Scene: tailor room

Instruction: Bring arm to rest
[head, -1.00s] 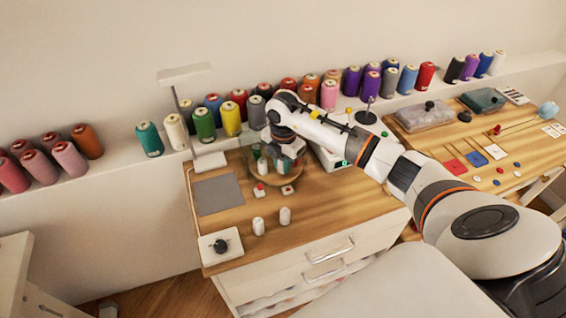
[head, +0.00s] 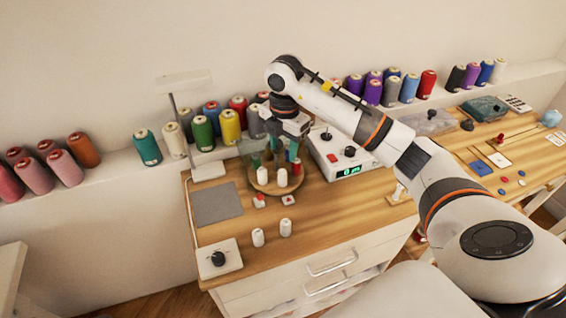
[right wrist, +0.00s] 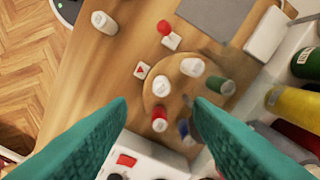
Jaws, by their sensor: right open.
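My right arm (head: 345,112) reaches in from the right, raised over the wooden table (head: 330,215). My right gripper (head: 284,150) hangs downward above the round wooden stand (head: 258,186). In the right wrist view its two teal fingers (right wrist: 160,103) are spread wide, with nothing held between them. Below them the round stand (right wrist: 172,97) carries small spools: white spools (right wrist: 192,67), a red-topped one (right wrist: 160,118) and a green one (right wrist: 220,86). The gripper partly hides the stand in the head view. My left gripper is not in view.
A white device with a green display (head: 345,165) stands right of the stand. A lamp (head: 208,170) and a row of thread cones (head: 203,133) stand behind. Two white spools (head: 258,237) stand near the front. A grey mat (head: 217,202) lies at left.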

